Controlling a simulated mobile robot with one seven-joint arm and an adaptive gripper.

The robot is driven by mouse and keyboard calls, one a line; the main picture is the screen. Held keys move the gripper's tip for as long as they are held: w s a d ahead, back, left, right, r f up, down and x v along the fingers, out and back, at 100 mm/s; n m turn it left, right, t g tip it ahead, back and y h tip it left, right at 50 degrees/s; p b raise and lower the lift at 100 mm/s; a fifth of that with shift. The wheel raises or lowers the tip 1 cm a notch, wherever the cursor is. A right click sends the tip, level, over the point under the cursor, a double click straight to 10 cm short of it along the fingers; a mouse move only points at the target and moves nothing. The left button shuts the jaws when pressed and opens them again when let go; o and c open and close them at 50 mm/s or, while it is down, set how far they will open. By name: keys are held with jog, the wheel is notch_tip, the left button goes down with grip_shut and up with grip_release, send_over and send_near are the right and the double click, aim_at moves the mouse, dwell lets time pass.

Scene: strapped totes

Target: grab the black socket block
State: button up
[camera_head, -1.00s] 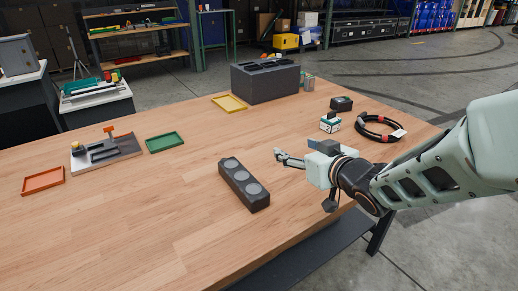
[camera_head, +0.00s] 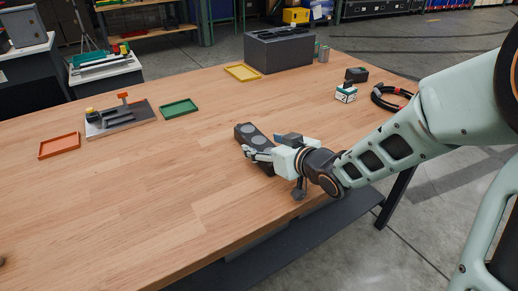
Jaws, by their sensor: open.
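The black socket block (camera_head: 246,132) lies flat on the wooden table, a long dark block with round grey sockets on top. My gripper (camera_head: 250,152) is at its near part, with the fingers over or beside the block and pointing left. The jaws are open. The gripper and its pale body hide the near right part of the block. I cannot tell whether the fingers touch it.
A green tray (camera_head: 179,108), an orange tray (camera_head: 60,146) and a grey fixture board (camera_head: 118,119) lie to the left. A yellow tray (camera_head: 243,72) and a dark bin (camera_head: 279,50) are at the back. A small white box (camera_head: 346,93) and a cable coil (camera_head: 388,98) are right.

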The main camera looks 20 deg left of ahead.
aim_at(261, 142)
jog(key=x, duration=0.3)
jog(key=shift+w+a, duration=0.1)
jog(key=shift+w, duration=0.05)
jog(key=shift+c, duration=0.2)
jog(key=shift+r, duration=0.1)
jog(key=c, duration=1.6)
